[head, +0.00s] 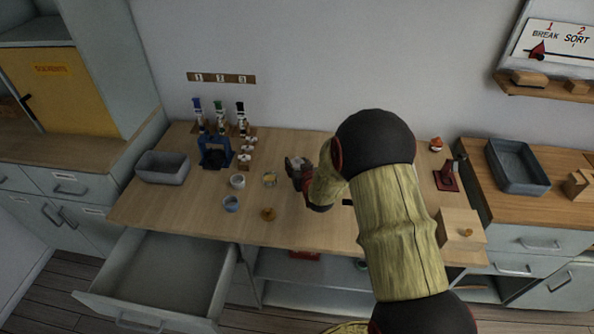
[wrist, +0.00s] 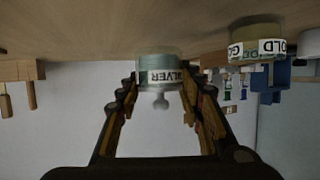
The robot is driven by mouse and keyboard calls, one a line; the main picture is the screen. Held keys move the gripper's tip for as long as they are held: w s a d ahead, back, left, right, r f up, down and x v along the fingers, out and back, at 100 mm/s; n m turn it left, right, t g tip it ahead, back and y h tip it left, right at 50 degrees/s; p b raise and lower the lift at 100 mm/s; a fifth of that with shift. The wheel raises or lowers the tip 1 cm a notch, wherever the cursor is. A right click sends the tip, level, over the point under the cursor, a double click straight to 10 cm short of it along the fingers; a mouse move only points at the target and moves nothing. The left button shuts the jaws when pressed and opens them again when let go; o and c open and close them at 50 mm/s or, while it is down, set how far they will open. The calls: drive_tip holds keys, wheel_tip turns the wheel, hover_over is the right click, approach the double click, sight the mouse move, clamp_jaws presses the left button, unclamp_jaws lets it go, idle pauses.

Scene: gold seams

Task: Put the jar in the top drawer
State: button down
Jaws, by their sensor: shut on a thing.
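A small jar with a label reading SILVER (wrist: 160,76) sits between my fingertips in the upside-down wrist view. It has a pale knob on its lid and is upright. My gripper (head: 297,170) is shut on it over the middle of the workbench; it also shows in the wrist view (wrist: 160,92). In the head view my gripper mostly hides the jar. I cannot tell whether its base touches the bench. A drawer (head: 165,270) at the lower left, under the bench's left end, is pulled open and looks empty.
A second jar, labelled GOLD (wrist: 255,42), stands left of my gripper in the head view (head: 270,179). Small bowls (head: 232,203), a blue stand (head: 215,153) with bottles behind it, and a grey bin (head: 162,168) stand farther left. The bench's front left is clear.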

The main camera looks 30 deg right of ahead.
drive_tip(key=shift+f, duration=1)
drive_tip(key=shift+b, duration=0.3)
drive_tip(key=shift+f, duration=0.2)
drive_tip(key=c, duration=1.2)
unclamp_jaws()
drive_tip(key=shift+s+r, duration=0.1)
